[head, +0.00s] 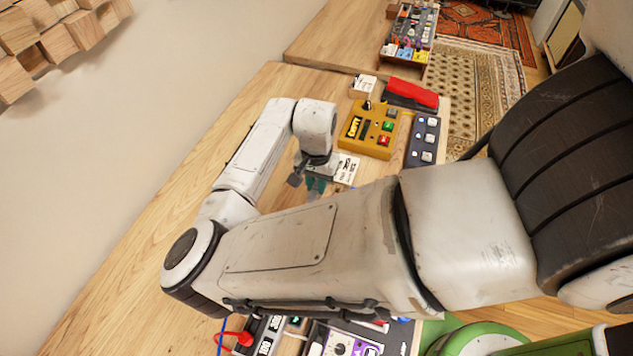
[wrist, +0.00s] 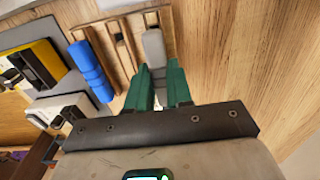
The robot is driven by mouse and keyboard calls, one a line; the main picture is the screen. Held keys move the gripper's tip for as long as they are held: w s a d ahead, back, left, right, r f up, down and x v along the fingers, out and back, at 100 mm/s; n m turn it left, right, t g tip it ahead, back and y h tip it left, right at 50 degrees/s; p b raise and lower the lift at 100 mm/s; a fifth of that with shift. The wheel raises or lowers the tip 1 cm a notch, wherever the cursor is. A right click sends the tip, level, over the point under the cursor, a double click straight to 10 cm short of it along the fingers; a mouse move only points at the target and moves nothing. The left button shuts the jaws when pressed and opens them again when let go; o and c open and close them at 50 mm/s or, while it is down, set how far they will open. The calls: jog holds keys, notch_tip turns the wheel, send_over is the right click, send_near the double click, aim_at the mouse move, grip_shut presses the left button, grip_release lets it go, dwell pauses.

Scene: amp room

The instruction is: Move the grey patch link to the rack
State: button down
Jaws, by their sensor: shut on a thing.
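My gripper has green fingers (wrist: 161,84) in the wrist view. They are shut on the grey patch link (wrist: 153,47), a rounded grey piece whose far end sticks out past the fingertips. The link lies along the right part of a small wooden rack (wrist: 84,33) with raised rails. I cannot tell whether the link touches the rack or is above it. In the head view my gripper (head: 315,187) is low over the wooden table, partly behind my arm. The link and rack are not clear there.
A yellow box (head: 372,129), a dark button panel (head: 423,142) and a red item (head: 411,93) stand farther along the table. Pedals and a red cable (head: 233,338) are at the near edge. Bare wood lies right of the rack.

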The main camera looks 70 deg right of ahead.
jog(key=shift+f, duration=1)
dwell(1.7)
jog(key=c, duration=0.5)
grip_release()
jog(key=shift+c, duration=0.2)
jog(key=shift+r+p, duration=2.15)
jog(key=shift+r, duration=0.3)
jog(key=shift+r+p, duration=0.5)
jog(key=shift+r, duration=0.55)
